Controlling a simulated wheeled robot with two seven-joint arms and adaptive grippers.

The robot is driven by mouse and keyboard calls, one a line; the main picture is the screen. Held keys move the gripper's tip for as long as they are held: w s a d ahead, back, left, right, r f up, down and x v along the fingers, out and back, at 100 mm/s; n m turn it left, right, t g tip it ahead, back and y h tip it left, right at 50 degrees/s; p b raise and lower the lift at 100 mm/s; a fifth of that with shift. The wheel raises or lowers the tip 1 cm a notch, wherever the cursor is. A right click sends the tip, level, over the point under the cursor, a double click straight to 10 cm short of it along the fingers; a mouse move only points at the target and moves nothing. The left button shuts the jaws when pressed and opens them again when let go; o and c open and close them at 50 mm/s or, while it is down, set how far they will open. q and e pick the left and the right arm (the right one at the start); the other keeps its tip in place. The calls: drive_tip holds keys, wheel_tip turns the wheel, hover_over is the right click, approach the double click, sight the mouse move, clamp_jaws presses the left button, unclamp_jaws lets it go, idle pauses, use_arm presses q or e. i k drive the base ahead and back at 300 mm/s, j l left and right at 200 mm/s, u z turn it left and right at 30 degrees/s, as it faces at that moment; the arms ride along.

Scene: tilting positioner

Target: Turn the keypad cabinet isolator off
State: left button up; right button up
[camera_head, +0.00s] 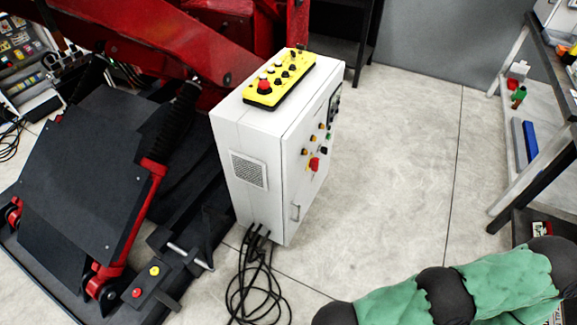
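The white cabinet (265,165) stands on the floor at the middle of the head view. Its door faces right and is seen at a steep angle. A dark panel (334,103), perhaps the keypad, sits high at the door's far edge. A red knob with yellow by it (314,163), which looks like the isolator, is among several small buttons on the door. Its exact setting is too small to tell. Neither of my grippers shows. A green and black arm, mine, crosses the bottom right corner, well apart from the cabinet.
A yellow control box (282,80) with a red button lies on the cabinet top. Black cables (255,285) coil on the floor below it. Red and black machinery (85,170) fills the left. A shelf unit (520,130) stands at right. The floor (405,160) between cabinet and shelf is clear.

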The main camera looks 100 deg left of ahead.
sight(314, 163)
drive_tip(key=u, duration=3.15)
drive_tip(key=l+u, duration=0.1)
drive_tip(key=u, duration=0.35)
drive_tip(key=i+l+u, duration=0.15)
drive_tip(key=u, duration=0.35)
drive_tip(key=i+l+u, duration=0.15)
drive_tip(key=l+u, duration=0.2)
drive_tip(key=l, duration=0.6)
drive_tip(key=l+u, duration=0.4)
drive_tip(key=l, duration=1)
